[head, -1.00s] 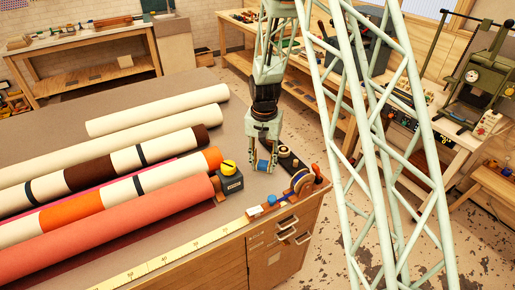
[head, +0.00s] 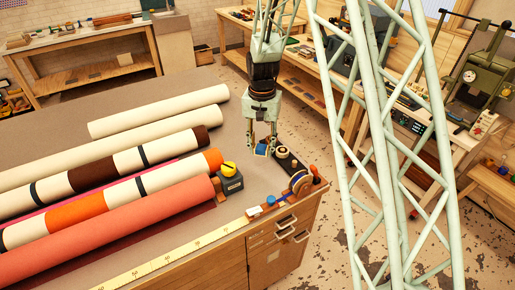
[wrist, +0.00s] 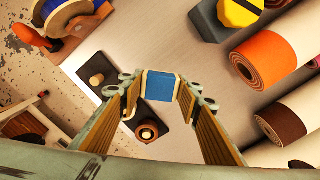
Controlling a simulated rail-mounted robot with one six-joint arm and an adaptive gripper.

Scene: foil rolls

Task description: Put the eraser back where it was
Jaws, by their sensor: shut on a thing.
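The eraser is a small blue block with pale ends (wrist: 160,86), which I take to be the eraser by its look. My gripper (wrist: 159,84) is shut on it, with one fingertip at each side. In the head view my gripper (head: 262,147) hangs over the right part of the grey table, and the blue block (head: 262,150) shows between its fingers. The block appears to be above the table top; the exact height I cannot tell. A dark base with round knobs (head: 290,160) is just right of it.
A black box with a yellow top (head: 230,178) stands left of my gripper, near several large rolls (head: 110,205). A reel on an orange stand (head: 301,183) is at the table's right corner. A yellow measuring strip (head: 160,262) lines the front edge. Bare table lies behind the box.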

